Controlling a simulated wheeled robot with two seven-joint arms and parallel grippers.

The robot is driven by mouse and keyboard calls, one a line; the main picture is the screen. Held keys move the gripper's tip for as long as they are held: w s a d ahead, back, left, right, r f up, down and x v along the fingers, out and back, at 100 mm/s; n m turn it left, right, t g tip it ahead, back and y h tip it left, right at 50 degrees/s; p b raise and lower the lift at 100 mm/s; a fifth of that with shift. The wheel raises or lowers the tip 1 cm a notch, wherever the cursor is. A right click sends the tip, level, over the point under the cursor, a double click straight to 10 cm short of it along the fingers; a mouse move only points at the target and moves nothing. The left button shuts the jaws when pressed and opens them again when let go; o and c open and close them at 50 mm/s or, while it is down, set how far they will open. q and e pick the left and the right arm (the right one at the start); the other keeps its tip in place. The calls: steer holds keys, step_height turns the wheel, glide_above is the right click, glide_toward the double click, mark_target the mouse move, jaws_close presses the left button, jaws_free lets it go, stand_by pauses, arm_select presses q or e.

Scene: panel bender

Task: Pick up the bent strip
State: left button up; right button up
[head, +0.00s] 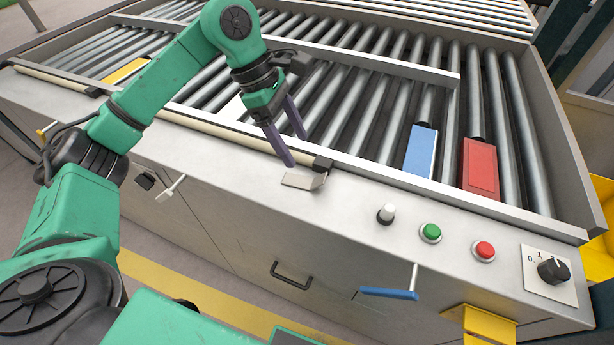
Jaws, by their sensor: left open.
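The bent strip (303,181) is a small pale metal piece with an upturned edge at its right. It lies on the light ledge at the front of the machine, near the dark end of the long cream bar. My left gripper (293,150) is open, with two dark purple fingers pointing down. Its near fingertip is just above and behind the strip in the picture; I cannot tell whether it touches. Nothing is between the fingers. My right gripper is not in view.
A blue block (420,151) and a red block (480,168) lie on the rollers (368,112). White, green (430,232) and red (484,250) buttons and a black knob (553,270) sit on the ledge. A blue-handled lever (389,293) is at the front.

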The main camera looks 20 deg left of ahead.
mark_target(316, 182)
arm_select(q)
steer(key=p+x, duration=0.3)
steer(key=x, duration=0.6)
steer(key=shift+d, duration=0.15)
steer(key=shift+d+f, duration=0.1)
steer(key=shift+f, duration=0.25)
jaws_close()
steer(key=shift+r, duration=0.15)
